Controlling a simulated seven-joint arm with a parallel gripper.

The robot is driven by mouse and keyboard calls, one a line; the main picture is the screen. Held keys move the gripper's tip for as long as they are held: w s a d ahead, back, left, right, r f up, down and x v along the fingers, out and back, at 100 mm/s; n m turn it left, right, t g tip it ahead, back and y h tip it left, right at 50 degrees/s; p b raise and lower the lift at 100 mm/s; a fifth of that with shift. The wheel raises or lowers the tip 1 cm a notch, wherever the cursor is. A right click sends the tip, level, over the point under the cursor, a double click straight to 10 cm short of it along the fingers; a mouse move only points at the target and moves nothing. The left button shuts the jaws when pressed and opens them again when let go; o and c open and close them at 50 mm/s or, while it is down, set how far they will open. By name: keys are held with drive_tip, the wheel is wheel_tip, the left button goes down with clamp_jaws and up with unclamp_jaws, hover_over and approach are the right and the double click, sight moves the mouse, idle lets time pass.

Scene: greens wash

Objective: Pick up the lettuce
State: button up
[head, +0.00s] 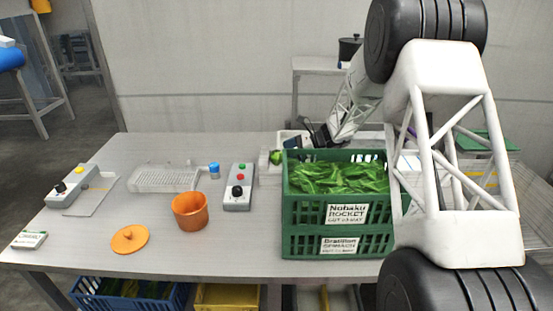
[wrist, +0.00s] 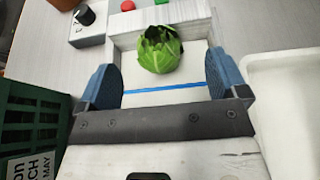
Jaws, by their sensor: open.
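The lettuce (wrist: 160,49) is a small round green head with an open, darker top, sitting on a pale surface with a blue line across it. In the head view, the lettuce (head: 276,157) shows only partly, just left of the green crate. My gripper (wrist: 160,80) is open, its two blue fingers spread wide. The lettuce lies between and just beyond the fingertips in the wrist view, with no visible contact. In the head view, my gripper (head: 311,135) is behind the crate, its fingers small and partly hidden.
A green crate (head: 336,217) of leafy greens stands close in front of the lettuce. A grey control box (head: 238,187) with a black knob is to its left. A white bin (wrist: 285,110) is at right in the wrist view. An orange pot (head: 190,211) stands further left.

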sight(277, 156)
drive_tip(key=shift+x, duration=2.55)
drive_tip(key=shift+s, duration=0.1)
drive_tip(key=c, duration=1)
drive_tip(key=shift+r, duration=5)
